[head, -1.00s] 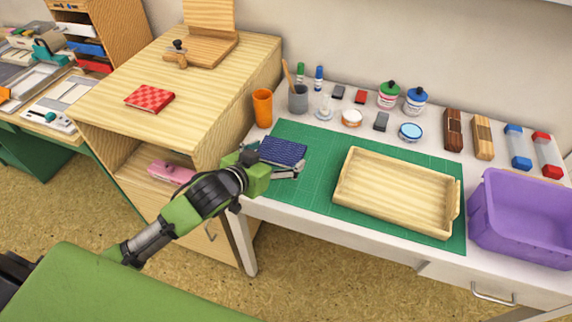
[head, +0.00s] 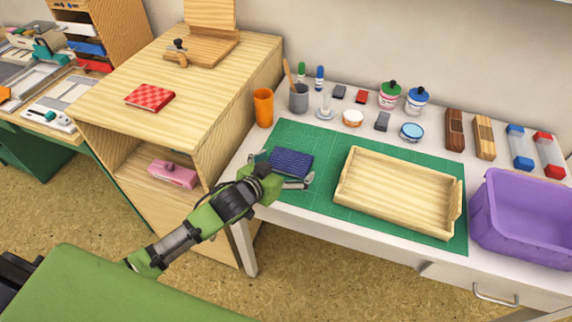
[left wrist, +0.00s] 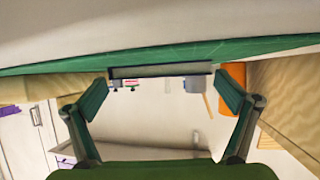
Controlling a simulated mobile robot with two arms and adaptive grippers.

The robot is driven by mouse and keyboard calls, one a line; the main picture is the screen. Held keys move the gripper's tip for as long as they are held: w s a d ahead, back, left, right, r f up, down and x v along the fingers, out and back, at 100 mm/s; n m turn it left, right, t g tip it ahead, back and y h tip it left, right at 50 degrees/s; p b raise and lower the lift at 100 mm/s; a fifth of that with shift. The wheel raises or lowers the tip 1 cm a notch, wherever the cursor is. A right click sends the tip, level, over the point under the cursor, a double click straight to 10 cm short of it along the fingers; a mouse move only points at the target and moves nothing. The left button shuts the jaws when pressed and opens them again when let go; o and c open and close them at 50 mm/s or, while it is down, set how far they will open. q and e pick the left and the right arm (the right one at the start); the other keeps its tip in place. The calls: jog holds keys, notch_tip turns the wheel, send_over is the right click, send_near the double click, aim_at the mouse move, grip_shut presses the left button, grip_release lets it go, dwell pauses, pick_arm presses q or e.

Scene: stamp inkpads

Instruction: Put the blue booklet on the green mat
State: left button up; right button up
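The dark blue booklet (head: 291,162) lies flat at the left end of the green mat (head: 330,223); I cannot tell whether it rests on the mat or sits just above it. My left gripper (head: 285,170) comes in from the lower left, with its fingers spread to the booklet's width at opposite sides. In the left wrist view the booklet (left wrist: 160,71) shows edge-on between the two fingertips (left wrist: 160,80), which come up close to its ends. The green mat (left wrist: 60,62) shows as a strip behind it. My right gripper is not in view.
A wooden tray (head: 395,195) covers the mat's right part. A purple bin (head: 525,220) stands right of the mat. An orange cup (head: 263,108) and a grey cup (head: 299,98) stand behind it. A wooden cabinet (head: 225,85) adjoins the table's left end.

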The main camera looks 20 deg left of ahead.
pick_arm(q)
jog(key=v, duration=1.2)
jog(key=shift+a, duration=0.1)
dwell(0.4)
